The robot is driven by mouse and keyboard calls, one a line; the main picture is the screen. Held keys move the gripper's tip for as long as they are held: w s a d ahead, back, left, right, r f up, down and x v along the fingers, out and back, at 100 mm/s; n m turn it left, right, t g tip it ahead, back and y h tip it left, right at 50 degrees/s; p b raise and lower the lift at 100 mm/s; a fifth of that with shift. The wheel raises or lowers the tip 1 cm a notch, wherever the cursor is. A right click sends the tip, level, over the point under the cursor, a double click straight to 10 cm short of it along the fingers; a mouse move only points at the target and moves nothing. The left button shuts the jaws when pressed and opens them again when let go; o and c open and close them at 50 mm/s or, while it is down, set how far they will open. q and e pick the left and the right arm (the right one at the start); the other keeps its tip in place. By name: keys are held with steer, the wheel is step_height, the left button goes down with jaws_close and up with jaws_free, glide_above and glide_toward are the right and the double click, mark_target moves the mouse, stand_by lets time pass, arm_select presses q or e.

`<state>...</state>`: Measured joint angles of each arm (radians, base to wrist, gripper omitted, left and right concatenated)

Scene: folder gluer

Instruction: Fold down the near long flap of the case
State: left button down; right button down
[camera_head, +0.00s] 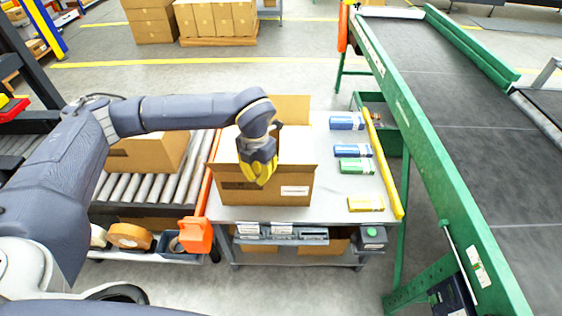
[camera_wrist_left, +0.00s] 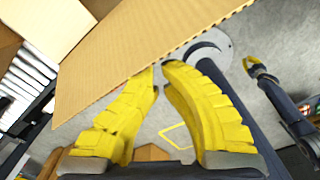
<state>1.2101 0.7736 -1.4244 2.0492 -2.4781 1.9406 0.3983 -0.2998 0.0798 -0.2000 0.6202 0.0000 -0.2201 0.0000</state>
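The case (camera_head: 240,192) is an open brown carton on the grey table, with a white label on its near side. Its far flap (camera_head: 291,108) stands up. The near long flap appears raised along the near side; in the left wrist view a cardboard panel that looks like this flap (camera_wrist_left: 140,50) crosses above the fingers. My left gripper (camera_head: 262,180) has yellow fingers pointing down at the case's near side, in front of the cardboard. Its fingertips (camera_wrist_left: 161,69) are nearly together, close to the panel's edge, with nothing between them. My right gripper (camera_wrist_left: 250,63) shows small in the left wrist view.
Several small blue, green and yellow boxes (camera_head: 354,151) lie right of the case on the table (camera_head: 335,205). A roller conveyor (camera_head: 192,175) is at left and a green-framed belt conveyor (camera_head: 430,150) at right. An orange block (camera_head: 196,235) sits at the table's near left corner.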

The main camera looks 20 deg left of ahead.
arm_select(q)
steer(key=shift+w+a+f, duration=0.1)
steer(key=shift+w+a, duration=0.1)
steer(key=shift+w, duration=0.45)
steer(key=shift+w+a+f, duration=0.1)
steer(key=shift+w+a, duration=0.05)
steer(key=shift+w, duration=0.45)
steer(key=shift+w+a+f, duration=0.1)
steer(key=shift+w+a, duration=0.1)
steer(key=shift+w, duration=0.45)
steer(key=shift+w+a+f, duration=0.1)
steer(key=shift+w, duration=1.1)
steer(key=shift+w+a, duration=0.1)
steer(key=shift+w, duration=0.05)
steer(key=shift+w+a+r, duration=0.2)
steer(key=shift+w+r, duration=0.05)
steer(key=shift+w, duration=0.3)
steer(key=shift+w+a, duration=0.25)
steer(key=shift+w, duration=0.45)
steer(key=shift+w+a, duration=0.2)
steer(key=shift+w, duration=0.5)
steer(key=shift+w, duration=0.1)
steer(key=shift+w+a+f, duration=0.2)
steer(key=shift+w+f, duration=0.05)
steer(key=shift+w, duration=0.35)
steer(key=shift+w+a+f, duration=0.15)
steer(key=shift+w+f, duration=0.1)
steer(key=shift+w, duration=0.3)
